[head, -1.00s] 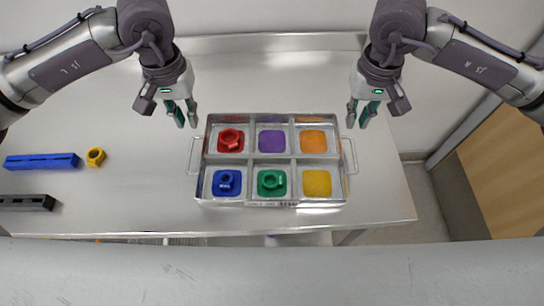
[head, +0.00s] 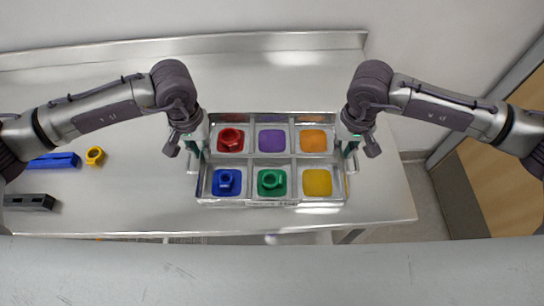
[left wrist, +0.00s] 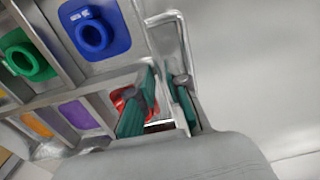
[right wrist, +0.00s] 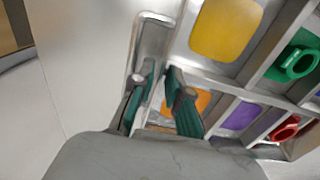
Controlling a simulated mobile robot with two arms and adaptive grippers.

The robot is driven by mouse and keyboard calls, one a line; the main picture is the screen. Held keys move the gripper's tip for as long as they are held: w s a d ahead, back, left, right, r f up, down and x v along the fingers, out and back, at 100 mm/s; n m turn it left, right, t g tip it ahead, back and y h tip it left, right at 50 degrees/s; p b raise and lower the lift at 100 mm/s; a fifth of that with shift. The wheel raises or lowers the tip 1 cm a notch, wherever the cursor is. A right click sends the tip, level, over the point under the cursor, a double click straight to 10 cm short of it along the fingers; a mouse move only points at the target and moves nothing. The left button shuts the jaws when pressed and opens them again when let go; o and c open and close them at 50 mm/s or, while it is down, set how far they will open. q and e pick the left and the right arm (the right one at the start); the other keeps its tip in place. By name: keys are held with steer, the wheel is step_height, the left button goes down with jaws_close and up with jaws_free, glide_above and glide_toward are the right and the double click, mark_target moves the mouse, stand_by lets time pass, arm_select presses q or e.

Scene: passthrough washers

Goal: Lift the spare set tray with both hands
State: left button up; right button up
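The spare set tray (head: 270,202) is a metal tray with several coloured compartments and a wire handle at each end. It rests flat on the table. Its compartments hold a red part (head: 231,139), a blue part (head: 227,182) and a green part (head: 271,182); the purple, orange and yellow ones look empty. My left gripper (head: 197,154) is low at the left handle, its fingers apart around the handle side in the left wrist view (left wrist: 163,80). My right gripper (head: 350,152) is likewise at the right handle, fingers apart in the right wrist view (right wrist: 160,74). Contact with the handles is unclear.
On the left of the table (head: 120,205) lie a yellow nut (head: 95,155), a blue bar (head: 55,160) and a dark grey bar (head: 30,202). A raised ledge runs along the back. The table behind the tray is clear.

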arm_select(q)
steer(key=shift+c, duration=0.3)
arm_select(e)
steer(key=shift+c, duration=0.3)
arm_select(q)
jaws_close()
arm_select(e)
jaws_close()
arm_select(q)
steer(key=shift+w+r, duration=0.1)
arm_select(e)
steer(key=shift+w+r, duration=0.1)
